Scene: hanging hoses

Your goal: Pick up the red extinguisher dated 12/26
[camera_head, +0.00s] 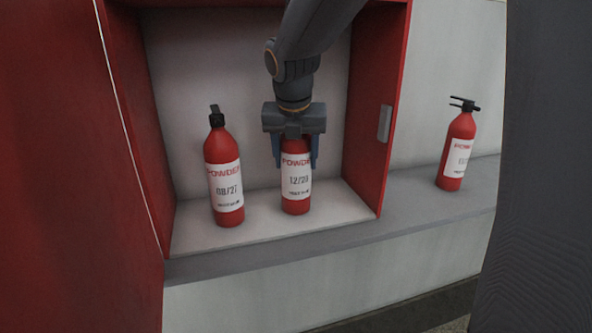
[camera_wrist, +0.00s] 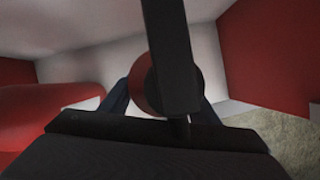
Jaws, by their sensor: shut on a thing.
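A red extinguisher (camera_head: 297,203) stands upright on the floor of the open red cabinet, right of centre. Its white label reads POWDER and a date starting 12/2; the last digit is too blurred to be sure of. My gripper (camera_head: 296,160) comes down from above and is shut on this extinguisher, one finger on each side of its upper body. The gripper hides its top. In the wrist view, part of the held extinguisher's red body (camera_wrist: 148,92) shows between the fingers, behind its dark handle.
A second red extinguisher (camera_head: 225,182), dated 08/27, stands to the left in the cabinet (camera_head: 371,110). A third extinguisher (camera_head: 457,150) stands on the grey ledge (camera_head: 415,202) outside, to the right; its date is unreadable. The cabinet's side walls flank my gripper.

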